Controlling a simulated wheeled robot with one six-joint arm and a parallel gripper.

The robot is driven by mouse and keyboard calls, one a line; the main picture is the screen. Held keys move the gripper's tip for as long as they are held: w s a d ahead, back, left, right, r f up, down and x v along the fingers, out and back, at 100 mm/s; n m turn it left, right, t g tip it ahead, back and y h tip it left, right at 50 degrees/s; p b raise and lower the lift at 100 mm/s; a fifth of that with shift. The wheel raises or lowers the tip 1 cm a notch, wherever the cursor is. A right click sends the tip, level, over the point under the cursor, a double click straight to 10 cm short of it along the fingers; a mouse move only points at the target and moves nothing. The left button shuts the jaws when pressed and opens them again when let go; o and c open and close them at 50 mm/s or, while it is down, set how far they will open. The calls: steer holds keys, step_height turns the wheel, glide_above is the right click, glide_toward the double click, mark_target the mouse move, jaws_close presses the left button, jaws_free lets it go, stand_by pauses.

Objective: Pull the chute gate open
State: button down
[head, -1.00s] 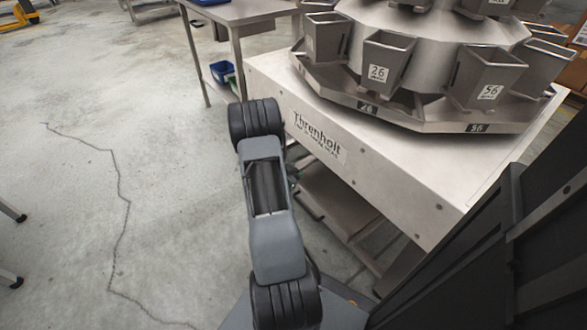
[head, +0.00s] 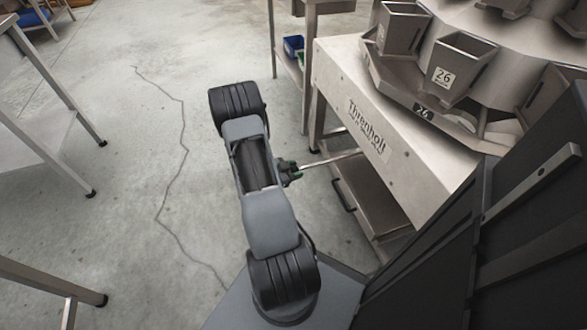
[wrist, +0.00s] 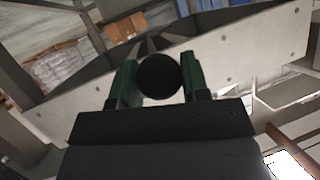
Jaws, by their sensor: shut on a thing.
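My gripper (head: 290,173) is beside the weigher's lower front, to the right of my arm in the head view. In the wrist view its two green fingers (wrist: 157,72) are closed on the sides of a dark round knob (wrist: 158,80). A thin metal rod (head: 333,160) runs from the gripper to the right, toward the underside of the white Threnholt weigher frame (head: 385,125). The rod and knob appear to be the chute gate's pull. The gate plate itself is hidden, so I cannot tell how far it is open.
A steel shelf with a looped handle (head: 375,205) is under the weigher frame. Steel hoppers (head: 457,68) ring the top. A steel table (head: 28,60) stands at the left and a blue bin (head: 293,46) at the back. Cracked concrete floor (head: 150,130) is clear left of my arm.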

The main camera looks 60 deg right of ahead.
steer(key=shift+a, duration=0.15)
steer(key=c, duration=1.1)
jaws_free()
steer(key=shift+w+f, duration=0.1)
steer(key=shift+o, duration=1)
steer(key=shift+w+a, duration=0.1)
steer(key=shift+o, duration=1.3)
steer(key=p+v, duration=0.4)
steer(key=v, duration=0.9)
steer(key=shift+a+r, duration=0.25)
steer(key=shift+a, duration=0.05)
